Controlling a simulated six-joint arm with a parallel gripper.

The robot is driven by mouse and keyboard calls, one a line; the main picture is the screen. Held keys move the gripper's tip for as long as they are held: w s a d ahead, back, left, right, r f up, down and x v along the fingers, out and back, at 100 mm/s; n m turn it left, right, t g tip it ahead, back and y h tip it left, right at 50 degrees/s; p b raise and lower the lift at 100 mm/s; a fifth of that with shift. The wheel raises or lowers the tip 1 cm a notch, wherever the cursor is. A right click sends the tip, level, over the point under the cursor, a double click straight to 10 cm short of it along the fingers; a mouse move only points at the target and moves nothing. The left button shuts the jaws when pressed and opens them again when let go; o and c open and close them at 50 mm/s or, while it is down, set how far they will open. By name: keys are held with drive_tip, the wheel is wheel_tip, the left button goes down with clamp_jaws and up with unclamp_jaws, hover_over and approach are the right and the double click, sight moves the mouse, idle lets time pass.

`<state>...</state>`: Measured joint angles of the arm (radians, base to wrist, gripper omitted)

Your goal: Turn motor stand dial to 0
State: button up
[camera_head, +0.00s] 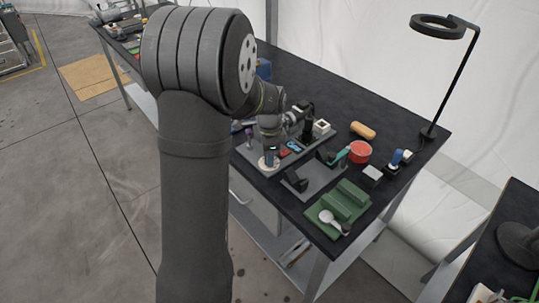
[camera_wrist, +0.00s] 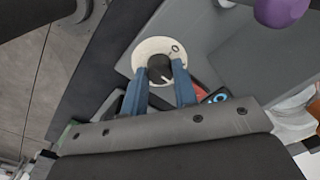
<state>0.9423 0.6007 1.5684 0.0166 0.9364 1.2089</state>
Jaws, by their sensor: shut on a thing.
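The dial in the wrist view is a round white disc (camera_wrist: 152,47) with a dark knob (camera_wrist: 159,68) at its middle. A pale pointer line shows on the knob, pointing to the lower right in that view. A small dark ring-like mark sits near the disc's upper right edge. My gripper (camera_wrist: 160,73) has its two blue fingers on either side of the knob, shut on it. In the head view the white disc (camera_head: 268,166) shows small at the near edge of the grey motor stand (camera_head: 248,156), under my gripper (camera_head: 270,153).
On the dark table, a grey plate (camera_head: 318,184) with black parts, a green block (camera_head: 345,203), a red round container (camera_head: 359,151) and an orange cylinder (camera_head: 363,130) lie to the right. A purple knob (camera_wrist: 280,10) stands near the dial. A ring lamp (camera_head: 438,27) rises at the back right.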

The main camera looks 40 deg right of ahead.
drive_tip(key=shift+n, duration=0.5)
drive_tip(key=n, duration=0.3)
drive_tip(key=shift+n, duration=0.4)
drive_tip(key=n, duration=0.4)
drive_tip(key=shift+d+n, duration=0.1)
drive_tip(key=shift+n, duration=0.2)
drive_tip(key=n, duration=0.4)
drive_tip(key=shift+w, duration=0.1)
drive_tip(key=shift+n+y, duration=0.3)
drive_tip(key=shift+n, duration=1.9)
drive_tip(key=o, duration=1)
wheel_tip(320, 180, up, 18)
drive_tip(key=shift+s+d+f, duration=0.2)
drive_tip(key=shift+d+f, duration=0.05)
